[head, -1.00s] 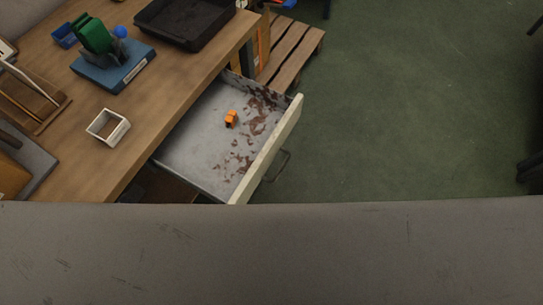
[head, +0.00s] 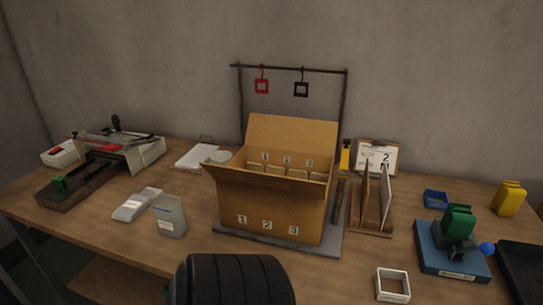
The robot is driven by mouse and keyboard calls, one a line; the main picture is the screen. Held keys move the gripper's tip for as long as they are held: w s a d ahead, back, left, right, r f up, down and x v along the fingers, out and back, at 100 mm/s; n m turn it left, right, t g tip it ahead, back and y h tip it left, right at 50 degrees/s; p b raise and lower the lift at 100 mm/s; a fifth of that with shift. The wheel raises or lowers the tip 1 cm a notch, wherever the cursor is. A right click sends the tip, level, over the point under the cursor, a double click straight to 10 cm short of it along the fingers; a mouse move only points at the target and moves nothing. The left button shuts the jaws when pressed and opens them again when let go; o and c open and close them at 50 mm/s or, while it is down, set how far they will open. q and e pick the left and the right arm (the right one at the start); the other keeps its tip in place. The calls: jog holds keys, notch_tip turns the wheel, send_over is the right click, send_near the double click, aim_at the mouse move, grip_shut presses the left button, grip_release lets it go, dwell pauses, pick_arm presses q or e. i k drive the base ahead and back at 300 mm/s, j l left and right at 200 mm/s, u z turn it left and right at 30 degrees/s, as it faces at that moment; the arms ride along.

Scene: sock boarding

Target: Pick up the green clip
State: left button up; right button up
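Neither of my grippers is in view.
An open cardboard box (head: 225,208) stands mid-table on a grey plate. A white square frame (head: 393,299), a yellow block (head: 509,198), a blue tray (head: 436,198) and a black tray (head: 522,275) are at the right. A dark ribbed shape (head: 233,280) covers the front edge.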

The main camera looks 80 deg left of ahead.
aim_at(59, 182)
jog(key=u, duration=0.4)
jog(key=j+u, duration=0.15)
jog(key=u, duration=0.65)
jog(key=j+u, duration=0.1)
jog(key=u, duration=0.3)
jog(key=j+u, duration=0.1)
jog(key=u, duration=0.3)
jog(key=i+u, duration=0.2)
jog(key=u, duration=1.7)
